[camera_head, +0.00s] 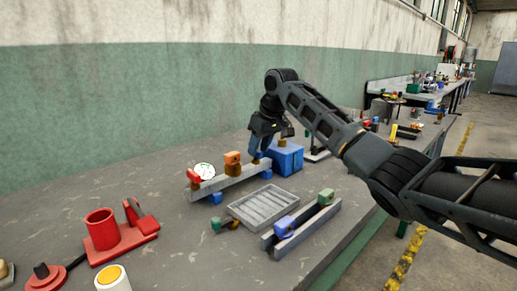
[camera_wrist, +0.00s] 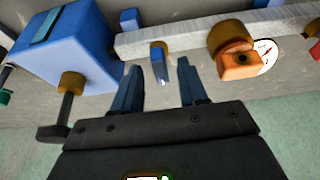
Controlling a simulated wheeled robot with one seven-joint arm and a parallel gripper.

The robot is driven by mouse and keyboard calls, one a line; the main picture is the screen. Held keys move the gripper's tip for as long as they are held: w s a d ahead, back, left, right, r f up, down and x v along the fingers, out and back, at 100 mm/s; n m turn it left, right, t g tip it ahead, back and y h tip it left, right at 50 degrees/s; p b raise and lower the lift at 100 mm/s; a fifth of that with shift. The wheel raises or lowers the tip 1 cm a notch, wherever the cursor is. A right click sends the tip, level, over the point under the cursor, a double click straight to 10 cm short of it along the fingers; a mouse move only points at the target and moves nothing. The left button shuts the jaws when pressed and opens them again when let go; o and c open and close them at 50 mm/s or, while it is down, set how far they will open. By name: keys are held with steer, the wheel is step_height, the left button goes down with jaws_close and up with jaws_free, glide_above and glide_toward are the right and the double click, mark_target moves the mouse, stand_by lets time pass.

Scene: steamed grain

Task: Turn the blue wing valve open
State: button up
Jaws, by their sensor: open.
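The blue wing valve (camera_wrist: 158,68) is a small blue handle on a brass-coloured stem, fixed to a pale grey bar (camera_wrist: 200,32). In the wrist view my gripper (camera_wrist: 159,80) is open, with one blue finger on each side of the handle and a visible gap to both. In the head view my gripper (camera_head: 261,151) is at the far right end of the same bar (camera_head: 230,181). There the gripper mostly hides the wing valve.
An orange valve (camera_head: 232,163), a white gauge (camera_head: 204,171) and a red handle (camera_head: 193,177) sit along the bar. A blue box (camera_head: 285,158) stands close on its right. A grey slatted tray (camera_head: 263,208) lies in front. A wall (camera_head: 100,110) rises behind the table.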

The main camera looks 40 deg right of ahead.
steer(key=shift+w+f, duration=0.2)
steer(key=shift+f, duration=0.3)
jaws_close()
